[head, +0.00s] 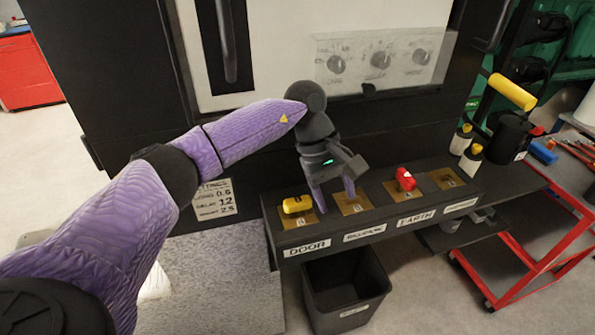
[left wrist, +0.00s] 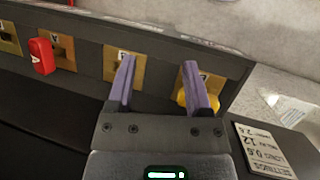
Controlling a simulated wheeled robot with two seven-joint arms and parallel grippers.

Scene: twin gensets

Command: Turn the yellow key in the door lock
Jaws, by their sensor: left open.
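The yellow key (head: 297,204) sits on a brass lock plate at the left end of the dark key shelf, above the DOOR label (head: 307,247). My left gripper (head: 336,200) is open and empty, just right of the yellow key, over the neighbouring brass plate (head: 353,203). In the left wrist view the open fingers (left wrist: 160,65) point at the shelf, and the yellow key (left wrist: 181,97) is partly hidden behind the right-hand finger. I cannot tell whether that finger touches it. My right gripper is not in view.
A red key (head: 405,179) sits above the EARTH label (head: 416,219). A dark bin (head: 345,290) stands below the shelf. The cabinet with dials (head: 380,60) rises behind. A red cart (head: 530,270) with tools stands right. A settings card (head: 214,199) is left of the shelf.

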